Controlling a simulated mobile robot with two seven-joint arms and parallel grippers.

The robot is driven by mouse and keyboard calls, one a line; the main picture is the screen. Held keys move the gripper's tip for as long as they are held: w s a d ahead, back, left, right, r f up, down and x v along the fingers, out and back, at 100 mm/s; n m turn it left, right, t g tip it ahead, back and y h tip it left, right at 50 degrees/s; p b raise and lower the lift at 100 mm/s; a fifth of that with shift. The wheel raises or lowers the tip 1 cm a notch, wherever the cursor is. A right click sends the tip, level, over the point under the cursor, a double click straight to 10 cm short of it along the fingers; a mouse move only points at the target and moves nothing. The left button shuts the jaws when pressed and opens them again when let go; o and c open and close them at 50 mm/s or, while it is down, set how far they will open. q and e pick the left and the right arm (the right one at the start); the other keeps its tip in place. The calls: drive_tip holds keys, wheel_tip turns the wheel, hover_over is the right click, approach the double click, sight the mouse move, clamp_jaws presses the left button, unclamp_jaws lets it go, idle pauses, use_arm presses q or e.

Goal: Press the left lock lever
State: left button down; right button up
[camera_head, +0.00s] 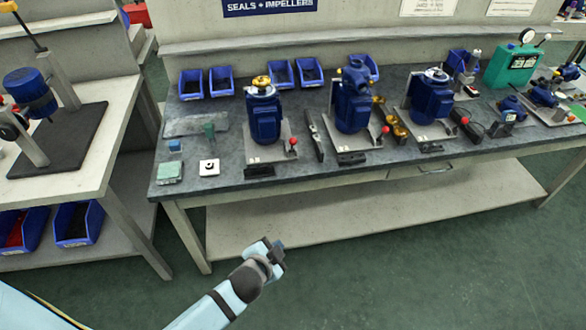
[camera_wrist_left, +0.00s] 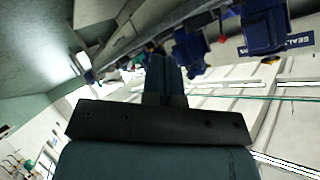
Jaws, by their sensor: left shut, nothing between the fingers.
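Three blue pumps stand on pale base plates on the dark bench top. The left lock lever (camera_head: 293,142), with a red ball knob, stands at the front right corner of the left pump's (camera_head: 265,115) plate. A second red-knobbed lever (camera_head: 385,130) is by the middle pump (camera_head: 352,100). My left gripper (camera_head: 277,252) is in front of the bench, over the floor, apart from the lever. Its fingers also show in the left wrist view (camera_wrist_left: 165,80), shut and empty. A red knob (camera_wrist_left: 222,40) shows there too, but I cannot tell which lever it is. My right gripper is not in view.
Blue bins (camera_head: 221,80) line the back of the bench. A black bar (camera_head: 315,136) lies right of the left lever. The bench's front edge (camera_head: 330,172) lies between my gripper and the lever. The floor in front is clear.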

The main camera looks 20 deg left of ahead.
use_arm(q)
drive_tip(key=w+a+f+m+t+y+b, duration=0.2)
drive_tip(key=w+f+m+t+y+b, duration=0.15)
drive_tip(key=w+b, duration=0.75)
drive_tip(key=w+r+m+t+y+b, duration=0.2)
drive_tip(key=w+r+t+y+b, duration=0.1)
drive_tip(key=w, duration=0.5)
drive_tip(key=shift+a+r+t+y+b, duration=0.4)
drive_tip(key=shift+y+b, duration=0.25)
drive_tip(key=shift+b, duration=0.3)
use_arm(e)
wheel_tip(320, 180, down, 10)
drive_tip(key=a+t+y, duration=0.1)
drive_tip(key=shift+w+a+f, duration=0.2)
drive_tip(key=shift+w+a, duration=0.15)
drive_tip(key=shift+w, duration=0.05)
use_arm(q)
drive_tip(key=shift+w, duration=0.2)
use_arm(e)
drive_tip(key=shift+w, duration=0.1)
